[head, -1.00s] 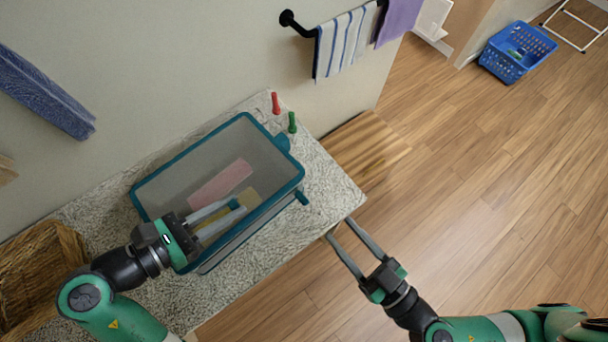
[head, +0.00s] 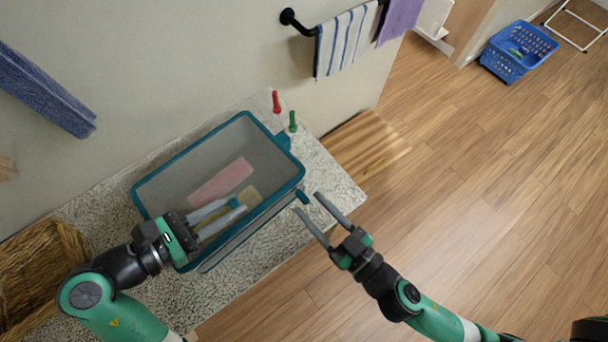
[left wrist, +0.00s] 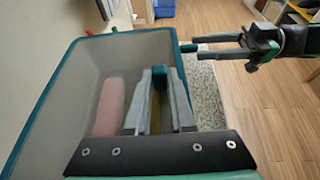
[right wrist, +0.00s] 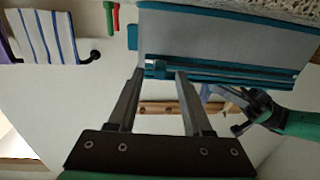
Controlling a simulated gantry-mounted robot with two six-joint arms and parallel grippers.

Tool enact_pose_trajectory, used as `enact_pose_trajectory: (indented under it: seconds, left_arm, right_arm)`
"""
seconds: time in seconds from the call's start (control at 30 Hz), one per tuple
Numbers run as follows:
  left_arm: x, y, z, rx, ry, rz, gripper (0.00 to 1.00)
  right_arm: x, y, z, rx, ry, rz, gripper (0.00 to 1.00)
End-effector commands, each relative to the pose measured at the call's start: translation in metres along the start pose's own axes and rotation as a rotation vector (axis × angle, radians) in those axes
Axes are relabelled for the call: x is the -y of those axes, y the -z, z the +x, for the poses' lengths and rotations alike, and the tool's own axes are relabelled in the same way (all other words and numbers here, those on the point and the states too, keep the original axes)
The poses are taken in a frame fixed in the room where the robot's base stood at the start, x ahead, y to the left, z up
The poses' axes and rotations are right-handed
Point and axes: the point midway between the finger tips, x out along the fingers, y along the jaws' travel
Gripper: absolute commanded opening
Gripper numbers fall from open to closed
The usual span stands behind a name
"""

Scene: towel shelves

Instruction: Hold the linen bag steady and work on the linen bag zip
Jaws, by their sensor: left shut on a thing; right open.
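The linen bag (head: 222,120) is a grey, open-topped box shape with a teal rim, lying on the speckled counter. A small teal zip pull (head: 302,197) sits at its near right corner and also shows in the left wrist view (left wrist: 187,48). My left gripper (head: 236,204) reaches over the bag's near left part and is shut on a small teal piece (left wrist: 160,74); whether it joins the rim is hard to tell. My right gripper (head: 307,202) is open, with its fingertips close around the zip pull. In the right wrist view, teal parts (right wrist: 158,68) show near its fingertips.
A pink folded cloth (head: 221,181) and a yellowish one lie inside the bag. A red peg (head: 276,101) and a green peg (head: 292,121) stand behind it. A wicker basket (head: 45,265) is at left. A striped towel (head: 345,40) hangs on the wall bar.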

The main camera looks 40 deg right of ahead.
Motion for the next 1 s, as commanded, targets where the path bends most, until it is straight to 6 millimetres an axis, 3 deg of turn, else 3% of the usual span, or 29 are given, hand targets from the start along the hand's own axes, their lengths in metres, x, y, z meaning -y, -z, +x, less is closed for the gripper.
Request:
enact_pose_trajectory:
  seconds: [0.2, 0.53, 0.57, 0.83, 1.0]
  left_arm:
    - [0.000, 0.000, 0.000, 0.000, -0.001, 0.000, 0.00]
    - [0.000, 0.000, 0.000, 0.000, -0.002, 0.000, 0.00]
    - [0.000, 0.000, 0.000, 0.000, -0.002, 0.000, 0.00]
    - [-0.001, 0.000, 0.000, 0.000, -0.002, 0.000, 0.00]
    - [-0.001, 0.000, 0.000, 0.000, -0.002, 0.000, 0.00]
  right_arm:
    - [0.000, 0.001, 0.030, -0.002, -0.001, 0.001, 0.50]
    - [0.000, 0.000, 0.035, 0.000, 0.000, -0.002, 0.50]
    - [0.000, 0.000, 0.035, 0.000, 0.000, -0.002, 0.48]
    - [0.000, 0.000, 0.035, 0.000, 0.000, -0.001, 0.00]
    - [0.000, 0.000, 0.035, 0.000, 0.000, -0.001, 0.00]
